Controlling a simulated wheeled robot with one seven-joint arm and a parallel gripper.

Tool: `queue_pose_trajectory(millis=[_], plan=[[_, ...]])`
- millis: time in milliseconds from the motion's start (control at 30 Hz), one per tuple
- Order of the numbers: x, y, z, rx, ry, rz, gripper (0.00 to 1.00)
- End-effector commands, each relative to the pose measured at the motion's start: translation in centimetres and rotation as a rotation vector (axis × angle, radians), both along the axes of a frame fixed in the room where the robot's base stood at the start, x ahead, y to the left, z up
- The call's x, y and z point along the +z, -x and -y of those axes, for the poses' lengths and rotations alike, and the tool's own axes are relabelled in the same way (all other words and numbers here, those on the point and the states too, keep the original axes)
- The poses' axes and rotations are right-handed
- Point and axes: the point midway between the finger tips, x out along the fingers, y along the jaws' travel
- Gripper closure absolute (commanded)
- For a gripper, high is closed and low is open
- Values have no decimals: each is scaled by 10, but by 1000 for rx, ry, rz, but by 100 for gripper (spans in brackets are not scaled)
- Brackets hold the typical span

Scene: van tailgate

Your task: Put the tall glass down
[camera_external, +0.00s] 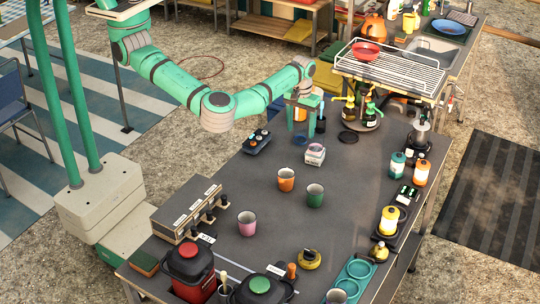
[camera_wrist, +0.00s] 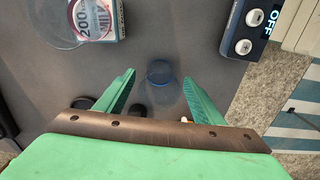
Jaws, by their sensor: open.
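A transparent bluish glass (camera_wrist: 160,73) stands on the dark grey table, seen from above in the wrist view. It shows faintly in the external view (camera_external: 300,141) just below my gripper. My gripper (camera_wrist: 159,77) is open, with a green finger on each side of the glass and a visible gap to each. In the external view my gripper (camera_external: 301,130) points down at the table's back left. I cannot tell exactly how high the fingertips are over the table.
A small white box (camera_external: 315,155) stands close by, with a clear round thing (camera_wrist: 52,22) beside or over it. A dark switch box (camera_external: 257,141) lies to the left. Orange (camera_external: 286,180), green (camera_external: 315,195) and pink (camera_external: 247,223) cups stand nearer the front. A bottle carousel (camera_external: 362,118) stands behind.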

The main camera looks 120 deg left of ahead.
Motion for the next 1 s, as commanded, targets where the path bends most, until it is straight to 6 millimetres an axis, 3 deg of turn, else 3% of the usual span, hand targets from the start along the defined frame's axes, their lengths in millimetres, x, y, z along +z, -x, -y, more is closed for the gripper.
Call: queue_pose_trajectory(millis=[300, 500, 1000], plan=[[65, 0, 0, 0, -2, 1, 38], [91, 0, -1, 0, -1, 1, 38], [100, 0, 0, 1, 0, 0, 38]])
